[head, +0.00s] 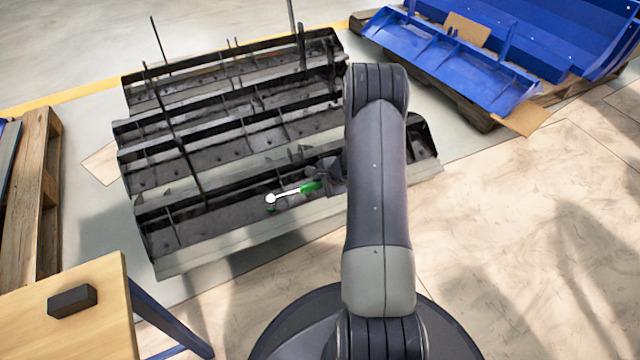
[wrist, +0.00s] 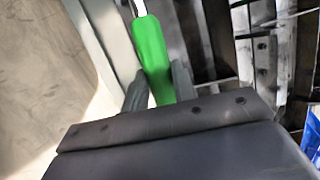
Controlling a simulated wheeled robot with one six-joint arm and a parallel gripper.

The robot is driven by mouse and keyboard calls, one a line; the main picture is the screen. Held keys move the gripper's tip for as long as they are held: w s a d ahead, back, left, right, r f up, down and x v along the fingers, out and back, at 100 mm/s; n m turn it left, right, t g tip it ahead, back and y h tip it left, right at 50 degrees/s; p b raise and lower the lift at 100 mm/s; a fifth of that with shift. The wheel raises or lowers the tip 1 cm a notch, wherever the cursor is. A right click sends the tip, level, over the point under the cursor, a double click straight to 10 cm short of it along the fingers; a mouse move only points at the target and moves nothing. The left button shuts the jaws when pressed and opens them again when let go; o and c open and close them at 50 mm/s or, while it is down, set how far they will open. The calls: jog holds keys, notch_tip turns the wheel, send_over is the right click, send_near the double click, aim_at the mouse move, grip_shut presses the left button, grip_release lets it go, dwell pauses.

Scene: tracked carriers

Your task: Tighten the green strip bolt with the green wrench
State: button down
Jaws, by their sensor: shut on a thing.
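The green wrench (head: 285,194) has a green handle and a silver shaft with a round head. My gripper (head: 325,182) is shut on its handle, and the wrench points left over the front of the dark metal carrier (head: 215,215). A small green spot, apparently the green strip bolt (head: 268,209), shows just below the wrench head. I cannot tell whether the head is seated on it. In the wrist view the green handle (wrist: 152,55) stands between the two grey fingers (wrist: 158,88). The wrench head and bolt are out of that view.
Dark carrier rows with thin upright rods (head: 175,115) stand behind the wrench. Blue metal parts (head: 450,60) lie on a pallet at the back right. A wooden table (head: 100,320) with a black block (head: 72,301) is at front left. The floor at right is clear.

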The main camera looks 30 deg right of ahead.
jog(key=shift+r, duration=0.2)
jog(key=shift+s+r+p, duration=0.3)
jog(key=shift+r, duration=0.6)
jog(key=shift+s+r+p, duration=0.25)
jog(key=shift+s+r, duration=0.05)
jog(key=shift+r, duration=0.55)
